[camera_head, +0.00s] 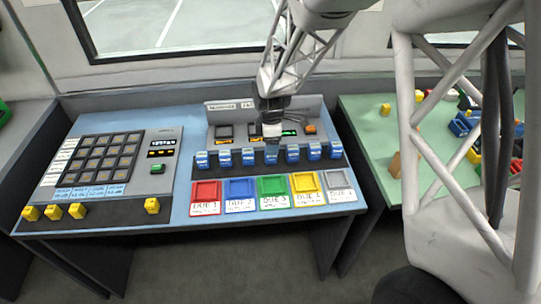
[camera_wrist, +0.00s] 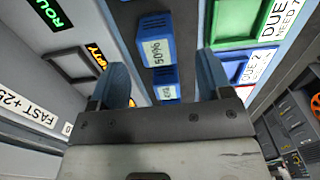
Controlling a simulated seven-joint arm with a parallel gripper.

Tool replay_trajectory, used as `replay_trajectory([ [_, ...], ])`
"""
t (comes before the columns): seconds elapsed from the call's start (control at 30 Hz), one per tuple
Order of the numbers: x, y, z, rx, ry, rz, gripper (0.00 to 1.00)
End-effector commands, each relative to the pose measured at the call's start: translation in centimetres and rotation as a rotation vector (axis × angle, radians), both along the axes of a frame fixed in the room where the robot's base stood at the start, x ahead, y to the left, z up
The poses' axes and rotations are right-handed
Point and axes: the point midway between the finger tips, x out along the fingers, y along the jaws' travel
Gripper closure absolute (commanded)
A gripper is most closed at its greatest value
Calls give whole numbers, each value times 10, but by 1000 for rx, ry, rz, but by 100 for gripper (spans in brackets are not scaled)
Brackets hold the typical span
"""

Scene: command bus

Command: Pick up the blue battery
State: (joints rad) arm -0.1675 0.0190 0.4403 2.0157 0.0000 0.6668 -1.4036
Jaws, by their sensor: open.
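Several blue batteries with white labels stand in a row in a dark rack; one in the row's left part (camera_head: 225,158) and one in its right part (camera_head: 314,151) show clearly. My gripper (camera_head: 271,148) is over the middle of the row and partly hides what is there. In the wrist view, my gripper (camera_wrist: 162,62) is open, with its two blue fingers apart. A blue battery marked 50% (camera_wrist: 157,42) shows between and beyond the fingertips. A second blue battery (camera_wrist: 166,84) shows lower, in the gap between the fingers. I cannot tell whether the fingers touch either one.
In front of the rack are red (camera_head: 206,191), blue (camera_head: 239,189), green (camera_head: 272,187), yellow (camera_head: 305,184) and grey trays. A keypad panel (camera_head: 107,160) and several yellow blocks (camera_head: 77,211) are on the left. A small-display console stands behind the rack. A green table (camera_head: 375,130) with scattered blocks is right.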

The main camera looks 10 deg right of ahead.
Motion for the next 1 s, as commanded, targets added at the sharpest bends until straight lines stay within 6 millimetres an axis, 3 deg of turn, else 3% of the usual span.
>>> replay_trajectory([
  [0.47,0,0,-6,0,0,0,28],
  [1.0,3,1,-53,-1,0,0,28],
])
